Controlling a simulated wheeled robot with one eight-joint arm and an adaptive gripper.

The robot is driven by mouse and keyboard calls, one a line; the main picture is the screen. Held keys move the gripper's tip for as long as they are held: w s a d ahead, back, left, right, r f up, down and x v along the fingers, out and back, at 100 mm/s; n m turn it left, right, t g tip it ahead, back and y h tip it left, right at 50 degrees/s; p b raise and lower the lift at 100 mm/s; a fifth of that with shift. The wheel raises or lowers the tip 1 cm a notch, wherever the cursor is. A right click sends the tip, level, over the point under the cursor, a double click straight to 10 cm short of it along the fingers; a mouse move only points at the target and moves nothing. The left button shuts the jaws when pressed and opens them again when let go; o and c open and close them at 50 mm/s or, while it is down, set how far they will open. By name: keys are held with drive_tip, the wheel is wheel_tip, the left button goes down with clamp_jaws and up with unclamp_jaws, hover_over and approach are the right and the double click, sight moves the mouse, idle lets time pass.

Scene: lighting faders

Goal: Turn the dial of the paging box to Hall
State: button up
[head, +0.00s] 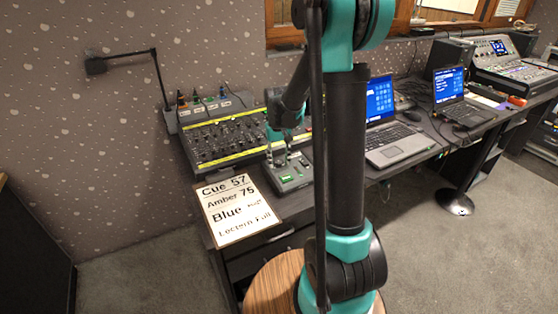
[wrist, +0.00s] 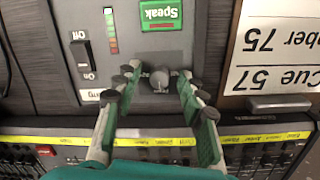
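The paging box (head: 292,181) is a grey box on the desk, left of the laptop in the head view. In the wrist view its face (wrist: 212,40) appears upside down. Its small grey dial (wrist: 159,79) lies between the two fingers of my gripper (wrist: 158,76). The fingers are apart, one on each side of the dial, with a narrow gap seeming to show on both sides. I cannot tell whether any pad touches it. The dial's position labels, including Hall, are not readable; the fingers may cover them. In the head view my gripper (head: 278,156) is over the box's rear part.
A cue sheet (head: 238,208) lies at left, a laptop (head: 390,140) at right.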

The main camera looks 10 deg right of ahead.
clamp_jaws()
drive_tip(key=n, duration=0.4)
drive_tip(key=shift+h, duration=0.3)
drive_tip(key=n+t, duration=0.1)
drive_tip(key=n, duration=0.8)
drive_tip(key=shift+t, duration=0.3)
drive_tip(key=shift+d+n+t, duration=0.1)
drive_tip(key=shift+n+t, duration=0.2)
drive_tip(key=shift+n, duration=2.1)
